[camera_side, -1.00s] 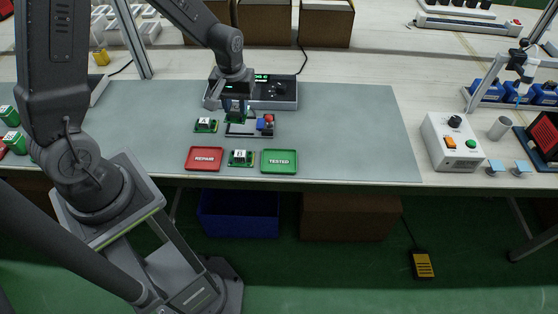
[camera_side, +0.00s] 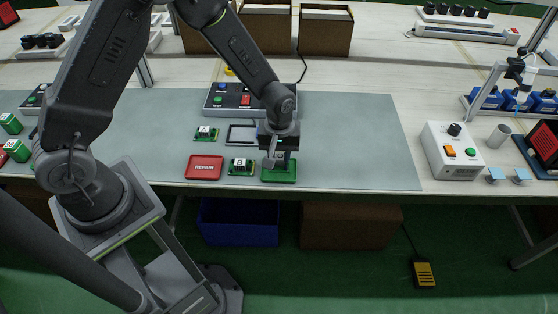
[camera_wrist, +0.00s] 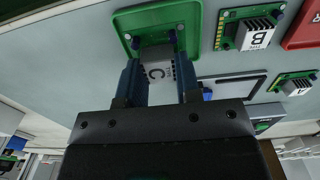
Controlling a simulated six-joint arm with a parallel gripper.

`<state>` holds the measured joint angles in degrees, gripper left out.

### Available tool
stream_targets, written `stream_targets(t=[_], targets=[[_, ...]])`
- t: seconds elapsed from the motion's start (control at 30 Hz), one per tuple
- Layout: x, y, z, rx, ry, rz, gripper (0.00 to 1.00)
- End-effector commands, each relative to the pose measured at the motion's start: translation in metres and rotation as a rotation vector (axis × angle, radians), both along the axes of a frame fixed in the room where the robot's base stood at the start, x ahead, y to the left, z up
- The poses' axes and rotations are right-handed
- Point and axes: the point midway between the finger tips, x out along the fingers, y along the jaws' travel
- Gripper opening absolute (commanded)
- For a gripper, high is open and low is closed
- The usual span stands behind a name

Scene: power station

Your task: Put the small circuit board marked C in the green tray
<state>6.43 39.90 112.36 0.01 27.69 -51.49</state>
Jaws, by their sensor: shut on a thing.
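The small circuit board marked C (camera_wrist: 158,72) is between the two blue fingers of my gripper (camera_wrist: 158,88), which is shut on it. In the wrist view the board overlaps the green tray (camera_wrist: 195,18); I cannot tell whether it touches the tray floor. In the side view my gripper (camera_side: 276,160) is low over the green tray (camera_side: 281,179) at the table's front, and mostly hides the board.
Board B (camera_side: 241,167) lies between the green tray and the red REPAIR tray (camera_side: 205,172). Board A (camera_side: 206,133) lies behind, left of a dark-framed fixture (camera_side: 230,139). A control box (camera_side: 222,100) stands at the back. The mat is clear to the right.

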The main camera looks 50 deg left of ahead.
Motion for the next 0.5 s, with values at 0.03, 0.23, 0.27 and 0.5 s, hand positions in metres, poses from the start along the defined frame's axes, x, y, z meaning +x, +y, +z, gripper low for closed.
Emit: stream_targets(t=[0.03,0.23,0.27,0.5], targets=[[-0.001,0.0,-0.009,0.0,0.004,0.0,0.07],[-0.001,0.0,-0.032,-0.001,0.002,0.0,0.07],[-0.001,0.0,-0.032,-0.001,0.002,0.0,0.07],[0.0,0.0,-0.032,-0.001,0.001,0.0,0.07]])
